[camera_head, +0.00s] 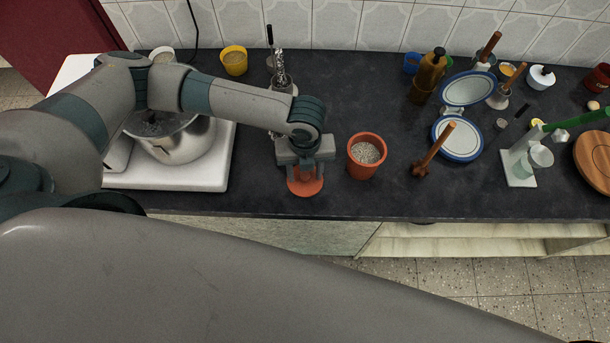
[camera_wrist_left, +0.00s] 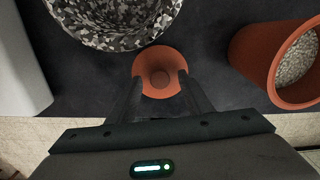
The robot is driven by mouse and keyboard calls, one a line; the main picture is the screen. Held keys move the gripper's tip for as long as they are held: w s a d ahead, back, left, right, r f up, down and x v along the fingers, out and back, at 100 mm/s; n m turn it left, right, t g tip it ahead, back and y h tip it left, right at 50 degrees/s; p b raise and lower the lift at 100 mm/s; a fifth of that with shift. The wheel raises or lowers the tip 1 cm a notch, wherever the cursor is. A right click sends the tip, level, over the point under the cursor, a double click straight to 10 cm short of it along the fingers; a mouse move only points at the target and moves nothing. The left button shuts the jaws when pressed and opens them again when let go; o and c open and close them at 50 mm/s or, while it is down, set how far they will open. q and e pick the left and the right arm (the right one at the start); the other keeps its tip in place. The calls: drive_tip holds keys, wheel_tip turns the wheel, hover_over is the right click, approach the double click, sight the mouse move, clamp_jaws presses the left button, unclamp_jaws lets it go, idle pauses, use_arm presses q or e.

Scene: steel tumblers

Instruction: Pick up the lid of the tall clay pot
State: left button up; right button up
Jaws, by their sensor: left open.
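The orange clay lid (camera_head: 305,188) lies on the dark counter near its front edge, left of the tall clay pot (camera_head: 367,166). The pot stands upright and uncovered, with pale grains inside. My left gripper (camera_head: 304,172) is directly above the lid, pointing down and partly hiding it. In the left wrist view the open fingers (camera_wrist_left: 159,88) reach over the lid (camera_wrist_left: 158,57), one on each side of its round knob. I cannot tell their exact height over it. The pot (camera_wrist_left: 262,58) is to the right there. My right gripper is not in view.
A black-and-white speckled vessel (camera_wrist_left: 110,12) stands close behind the lid. A mixer with a steel bowl (camera_head: 180,142) is to the left. A wooden-handled tool (camera_head: 436,146) and blue-rimmed mirror-like dishes (camera_head: 465,88) are right of the pot.

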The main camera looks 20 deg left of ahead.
sight(307, 177)
use_arm(q)
drive_tip(key=shift+c, duration=0.7)
drive_tip(key=c, duration=1)
drive_tip(key=shift+r+b, duration=0.3)
drive_tip(key=shift+r, duration=0.1)
drive_tip(key=r, duration=0.1)
drive_tip(key=r+b, duration=0.1)
drive_tip(key=r, duration=0.1)
drive_tip(key=shift+s+d+r+b, duration=0.1)
drive_tip(key=shift+d+r+b, duration=0.05)
drive_tip(key=shift+d+b, duration=0.15)
drive_tip(key=shift+s+d+r+b, duration=0.55)
drive_tip(key=shift+s+d+r, duration=0.5)
drive_tip(key=shift+d, duration=0.55)
drive_tip(key=shift+s+d+r+b, duration=0.5)
drive_tip(key=shift+s+d+r, duration=0.35)
drive_tip(key=shift+d+r, duration=0.6)
drive_tip(key=shift+s+d+r+b, duration=0.55)
drive_tip(key=shift+s+d+r, duration=0.4)
drive_tip(key=shift+d, duration=0.8)
drive_tip(key=shift+w, duration=0.1)
